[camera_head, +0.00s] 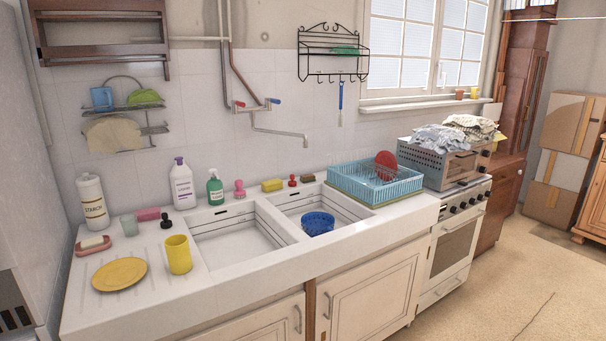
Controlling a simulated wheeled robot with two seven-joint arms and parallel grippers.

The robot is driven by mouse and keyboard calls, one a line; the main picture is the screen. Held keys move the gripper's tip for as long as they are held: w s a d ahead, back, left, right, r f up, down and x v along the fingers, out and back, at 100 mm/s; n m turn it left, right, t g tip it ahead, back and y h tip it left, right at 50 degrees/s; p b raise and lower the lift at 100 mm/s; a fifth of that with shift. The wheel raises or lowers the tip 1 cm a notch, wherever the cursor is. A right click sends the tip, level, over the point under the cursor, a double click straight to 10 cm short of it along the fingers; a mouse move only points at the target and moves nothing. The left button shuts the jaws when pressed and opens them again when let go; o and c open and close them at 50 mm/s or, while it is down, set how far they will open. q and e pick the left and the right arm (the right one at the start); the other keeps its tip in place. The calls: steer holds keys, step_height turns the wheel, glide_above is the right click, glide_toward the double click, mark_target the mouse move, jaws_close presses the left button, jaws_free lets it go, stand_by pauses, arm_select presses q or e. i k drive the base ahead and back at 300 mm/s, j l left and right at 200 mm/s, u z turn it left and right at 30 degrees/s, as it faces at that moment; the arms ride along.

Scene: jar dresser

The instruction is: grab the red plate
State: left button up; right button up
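The red plate (386,165) stands on edge in the blue dish rack (392,189), near the rack's right side. The rack sits on the counter to the right of the double sink, beside the stove. The lower part of the plate is hidden by the rack. Neither of my grippers shows in the head view.
A metal crate with cloths (456,163) stands on the stove (459,235), close to the rack's right side. A blue bowl (318,223) is in the right basin. A yellow plate (120,273), a yellow cup (178,254) and bottles stand at the left. A wire shelf (332,52) hangs above.

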mark_target(384, 158)
steer(key=i, duration=0.5)
steer(key=i+l+u, duration=0.1)
steer(key=i+l, duration=0.3)
steer(key=i+l+u, duration=0.1)
steer(key=i+l, duration=0.25)
steer(key=i+l+u, duration=0.15)
steer(key=i+l, duration=0.2)
steer(key=l, duration=0.15)
steer(key=i+l+u, duration=0.1)
steer(key=i+l, duration=0.2)
steer(key=l, duration=0.2)
steer(key=i+l+u, duration=0.15)
steer(key=l, duration=0.75)
steer(key=i+l+u, duration=0.15)
steer(key=l, duration=0.8)
steer(key=l+u, duration=0.15)
steer(key=l, duration=0.75)
